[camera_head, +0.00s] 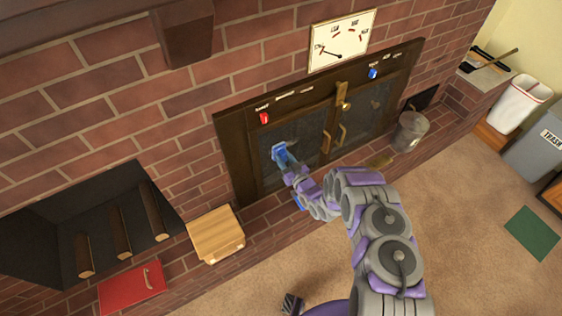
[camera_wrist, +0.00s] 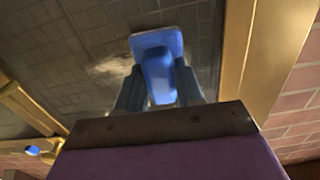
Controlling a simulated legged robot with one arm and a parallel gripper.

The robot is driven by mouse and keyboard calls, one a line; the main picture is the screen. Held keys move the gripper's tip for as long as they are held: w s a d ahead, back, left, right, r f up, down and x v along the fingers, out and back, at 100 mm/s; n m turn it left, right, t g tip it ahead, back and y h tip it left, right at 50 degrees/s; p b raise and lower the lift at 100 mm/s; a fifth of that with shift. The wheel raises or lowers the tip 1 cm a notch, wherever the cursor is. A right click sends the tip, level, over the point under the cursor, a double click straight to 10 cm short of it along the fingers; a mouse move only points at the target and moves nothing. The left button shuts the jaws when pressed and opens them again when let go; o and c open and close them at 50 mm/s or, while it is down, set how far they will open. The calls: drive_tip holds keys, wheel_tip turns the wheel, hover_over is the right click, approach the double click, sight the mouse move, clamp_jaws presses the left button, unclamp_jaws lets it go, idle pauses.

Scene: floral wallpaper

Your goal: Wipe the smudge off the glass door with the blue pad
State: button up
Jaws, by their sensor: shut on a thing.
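The blue pad (camera_head: 279,150) is at the end of my arm, in front of the left pane of the dark-framed glass door (camera_head: 312,120). In the wrist view the blue pad (camera_wrist: 158,62) stands out between the fingers of my gripper (camera_wrist: 160,88), which is shut on its grip. The pad's flat head faces the glass (camera_wrist: 90,30); I cannot tell whether it touches. A pale smudge (camera_wrist: 108,66) shows on the glass just left of the pad. The gripper also shows in the head view (camera_head: 287,166), partly hidden by the arm.
A metal bucket (camera_head: 410,131) stands at the right. The carpet (camera_head: 470,220) is mostly clear.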

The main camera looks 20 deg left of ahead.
drive_tip(key=shift+w+d+r+b, duration=0.1)
drive_tip(key=shift+w+d+b, duration=0.45)
drive_tip(key=shift+w+d, duration=0.35)
drive_tip(key=shift+w+d+r+b, duration=0.1)
drive_tip(key=shift+w+d+b, duration=0.5)
drive_tip(key=shift+w, duration=0.5)
drive_tip(key=shift+w+d+b, duration=0.5)
drive_tip(key=shift+w+d, duration=0.25)
drive_tip(key=shift+w, duration=0.25)
drive_tip(key=shift+w+d+b, duration=0.8)
drive_tip(key=shift+w+d, duration=0.35)
drive_tip(key=shift+w, duration=0.05)
drive_tip(key=shift+s+a+f+p, duration=0.1)
drive_tip(key=shift+s+a+p, duration=1.1)
drive_tip(key=shift+s+a, duration=0.5)
drive_tip(key=shift+s+a+p, duration=1.25)
drive_tip(key=shift+s+a, duration=0.2)
drive_tip(key=shift+s, duration=0.55)
drive_tip(key=shift+s+a+f+p, duration=0.1)
drive_tip(key=shift+s+a+p, duration=1.1)
drive_tip(key=shift+s+a, duration=0.5)
drive_tip(key=shift+s+d, duration=0.15)
drive_tip(key=shift+d, duration=0.05)
drive_tip(key=v, duration=0.6)
drive_tip(key=shift+b, duration=0.3)
